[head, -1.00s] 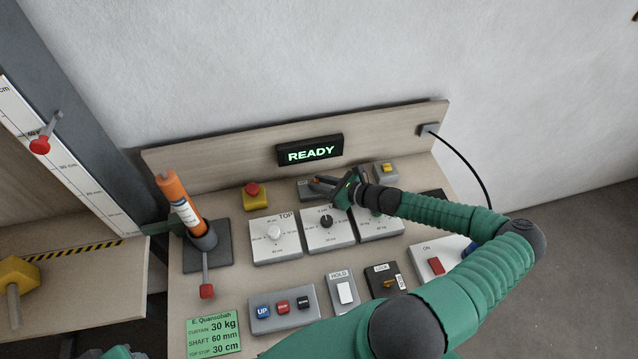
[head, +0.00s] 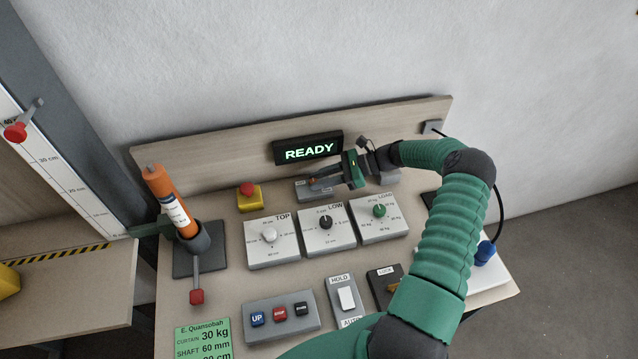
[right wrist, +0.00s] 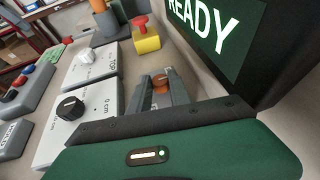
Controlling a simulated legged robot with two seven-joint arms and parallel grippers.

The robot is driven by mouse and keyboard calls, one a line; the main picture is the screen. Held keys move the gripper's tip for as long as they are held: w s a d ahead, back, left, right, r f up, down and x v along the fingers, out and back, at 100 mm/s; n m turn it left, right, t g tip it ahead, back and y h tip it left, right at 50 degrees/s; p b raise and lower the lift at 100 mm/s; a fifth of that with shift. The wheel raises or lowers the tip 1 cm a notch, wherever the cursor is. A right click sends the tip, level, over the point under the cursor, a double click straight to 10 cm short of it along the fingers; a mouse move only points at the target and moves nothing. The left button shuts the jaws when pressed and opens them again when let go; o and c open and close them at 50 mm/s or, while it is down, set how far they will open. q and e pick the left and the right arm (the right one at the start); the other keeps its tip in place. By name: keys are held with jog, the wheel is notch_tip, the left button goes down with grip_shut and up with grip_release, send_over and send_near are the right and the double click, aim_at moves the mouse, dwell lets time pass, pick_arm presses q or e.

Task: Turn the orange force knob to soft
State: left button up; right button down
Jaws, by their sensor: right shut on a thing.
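The orange force knob (right wrist: 160,84) shows between the fingers of my right gripper in the right wrist view. It sits on a small grey box (head: 304,195) below the READY display, mostly covered by the fingers in the head view. My right gripper (head: 317,184) reaches in from the right, low over the panel, and is shut on the knob; it also shows in the right wrist view (right wrist: 160,92). The box's label is too small to read, so I cannot tell the knob's setting. My left gripper is not in view.
The READY display (head: 308,149) stands close behind the gripper. A red stop button (head: 247,189) is to the left. White TOP (head: 271,255), LOW (head: 327,243) and LOAD (head: 380,230) dial boxes lie in front. An orange cylinder (head: 170,200) stands at the left.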

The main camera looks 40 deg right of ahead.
jog(key=shift+d, duration=0.15)
jog(key=c, duration=1.6)
grip_release()
jog(key=o, duration=0.4)
jog(key=shift+d+f, duration=0.1)
jog(key=b+v, duration=0.2)
jog(key=v, duration=1.5)
jog(key=shift+w+b, duration=0.15)
jog(key=shift+b, duration=0.25)
